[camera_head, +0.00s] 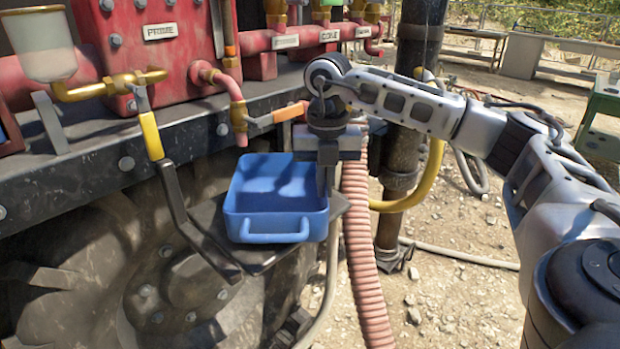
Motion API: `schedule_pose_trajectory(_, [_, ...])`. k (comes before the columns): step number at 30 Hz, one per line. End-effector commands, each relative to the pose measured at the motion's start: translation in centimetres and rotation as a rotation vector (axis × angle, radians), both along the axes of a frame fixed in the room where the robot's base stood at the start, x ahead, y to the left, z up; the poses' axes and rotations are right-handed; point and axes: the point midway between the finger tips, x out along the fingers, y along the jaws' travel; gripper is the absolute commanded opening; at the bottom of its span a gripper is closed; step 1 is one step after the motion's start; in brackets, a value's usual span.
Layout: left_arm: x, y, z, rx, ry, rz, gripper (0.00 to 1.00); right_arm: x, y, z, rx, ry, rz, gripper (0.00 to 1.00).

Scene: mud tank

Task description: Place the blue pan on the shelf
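The blue pan (275,226) is a square, open tray with a front handle, near the middle of the view. It is level and empty as far as I see. My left gripper is out of view.
A yellow-handled lever (152,136) and its dark arm stand left of the pan. A red ribbed hose (362,250) and a dark vertical pipe (402,130) are close on the right. Red machinery (150,55) is behind. Gravel ground is open at right.

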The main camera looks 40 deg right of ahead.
Motion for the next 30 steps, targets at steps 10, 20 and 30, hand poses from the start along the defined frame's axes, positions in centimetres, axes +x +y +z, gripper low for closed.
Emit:
schedule_pose_trajectory(10, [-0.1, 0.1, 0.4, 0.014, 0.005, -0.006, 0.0, 3.7, 0.3, -1.1, -0.001, 0.002, 0.0, 0.0])
schedule_pose_trajectory(20, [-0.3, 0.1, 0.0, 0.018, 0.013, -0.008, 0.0, 3.7, 0.3, -1.5, 0.001, -0.002, 0.001, 0.0])
schedule_pose_trajectory(30, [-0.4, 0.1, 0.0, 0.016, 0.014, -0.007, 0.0, 3.6, 0.3, -1.7, 0.0, 0.0, 0.001, 0.24])
